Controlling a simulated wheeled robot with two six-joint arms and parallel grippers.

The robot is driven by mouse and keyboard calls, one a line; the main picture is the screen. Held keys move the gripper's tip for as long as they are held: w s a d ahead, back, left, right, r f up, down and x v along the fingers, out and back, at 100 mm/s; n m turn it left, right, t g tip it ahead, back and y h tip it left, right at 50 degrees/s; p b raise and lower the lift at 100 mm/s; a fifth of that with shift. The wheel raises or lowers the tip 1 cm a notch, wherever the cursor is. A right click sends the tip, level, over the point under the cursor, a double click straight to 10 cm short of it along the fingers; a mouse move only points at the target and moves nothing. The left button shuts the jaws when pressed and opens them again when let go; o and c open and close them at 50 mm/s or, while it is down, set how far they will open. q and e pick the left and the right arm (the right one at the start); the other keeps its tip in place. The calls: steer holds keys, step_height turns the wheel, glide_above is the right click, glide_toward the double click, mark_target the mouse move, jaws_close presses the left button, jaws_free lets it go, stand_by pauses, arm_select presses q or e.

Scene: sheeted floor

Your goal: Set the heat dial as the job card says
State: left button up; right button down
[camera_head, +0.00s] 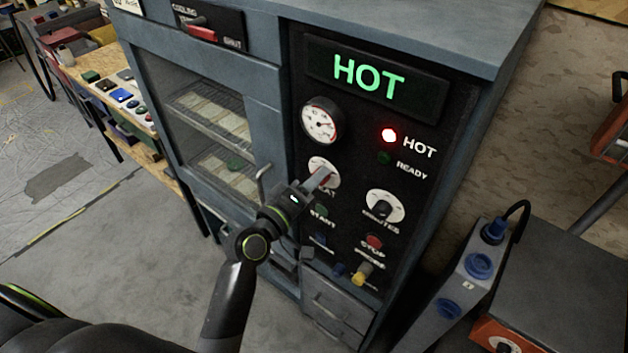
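The heat dial (330,163) is a round white dial on the black panel of a grey-blue oven cabinet, below the gauge. My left gripper (321,180) is at the dial, its fingertips over the dial's face. The fingers hide the knob and part of the label, so I cannot tell whether they are closed on it. A green display (370,77) reads HOT, and a red HOT lamp (389,135) is lit. The READY lamp (384,158) is dark green. No readable job card shows. My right gripper is not in view.
The minutes dial (398,207), green start button (325,211), red stop button (375,242) and a yellow knob (362,271) are close by. The glass oven door (205,120) has a handle left of my gripper. A grey box with blue sockets (480,265) stands at right.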

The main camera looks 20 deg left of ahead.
arm_select(q)
steer(key=o, duration=0.4)
steer(key=shift+b+v, duration=2.6)
steer(key=shift+v, duration=6.15)
